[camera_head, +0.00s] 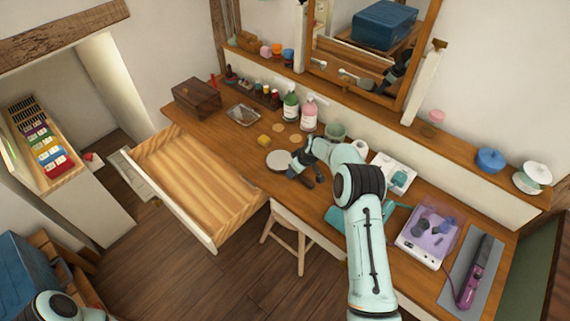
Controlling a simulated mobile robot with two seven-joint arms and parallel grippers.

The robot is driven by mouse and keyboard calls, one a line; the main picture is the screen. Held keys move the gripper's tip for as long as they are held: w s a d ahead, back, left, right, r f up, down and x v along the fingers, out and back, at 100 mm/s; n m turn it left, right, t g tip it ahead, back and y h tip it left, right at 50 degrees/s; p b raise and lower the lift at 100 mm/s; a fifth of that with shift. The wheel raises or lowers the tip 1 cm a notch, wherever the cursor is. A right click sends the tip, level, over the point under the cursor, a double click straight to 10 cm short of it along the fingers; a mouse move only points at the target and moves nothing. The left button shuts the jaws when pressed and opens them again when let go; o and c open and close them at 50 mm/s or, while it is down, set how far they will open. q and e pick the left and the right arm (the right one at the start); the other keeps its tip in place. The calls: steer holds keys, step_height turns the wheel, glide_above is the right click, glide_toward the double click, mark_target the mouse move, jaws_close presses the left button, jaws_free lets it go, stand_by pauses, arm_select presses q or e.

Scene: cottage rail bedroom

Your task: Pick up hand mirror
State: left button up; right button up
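The hand mirror (279,160) appears to be the pale round disc lying on the wooden desk, near its front edge and right of the open drawer. My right arm reaches in from the lower right, and my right gripper (300,172) is just to the right of the disc, low over the desk. The gripper and wrist hide that side of the mirror, where a handle could be. I cannot tell whether the fingers touch it or are open or shut. Part of my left arm shows at the bottom left; its gripper is out of view.
An open, empty drawer (190,180) juts out from the desk (205,118). A green bottle (291,106) and a pink bottle (309,115) stand behind the mirror. A stool (291,230) is below the front edge. A purple-topped box (428,235) is at the right.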

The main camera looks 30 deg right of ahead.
steer(key=shift+f, duration=0.15)
stand_by(0.3)
jaws_close()
